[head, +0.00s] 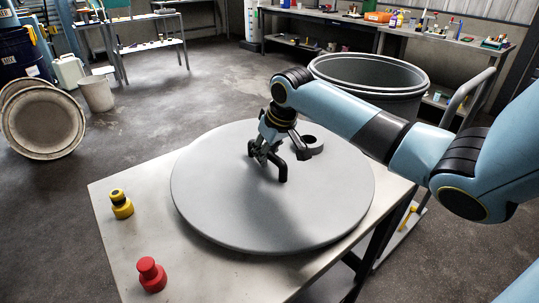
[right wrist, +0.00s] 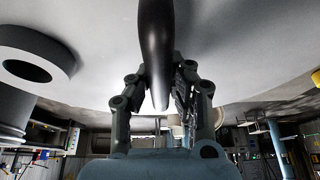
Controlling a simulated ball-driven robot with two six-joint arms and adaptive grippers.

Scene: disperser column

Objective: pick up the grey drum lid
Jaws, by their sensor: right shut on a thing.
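The grey drum lid (head: 215,195) is a large round disc lying flat on a pale table in the head view. A black bar handle (head: 283,173) and a grey ring-shaped fitting (head: 312,146) stand on its top. My right gripper (head: 262,154) comes down from above and is shut on the black handle. In the right wrist view the dark handle (right wrist: 156,50) runs between the two fingers of the right gripper (right wrist: 160,95), with the lid's grey surface (right wrist: 95,30) around it. I cannot tell whether the lid's underside touches the table. My left gripper is not in view.
A yellow-and-black knob (head: 121,204) and a red knob (head: 151,275) stand on the table (head: 110,240) at its left. An open grey drum (head: 370,75) and a trolley handle (head: 465,90) stand behind at the right.

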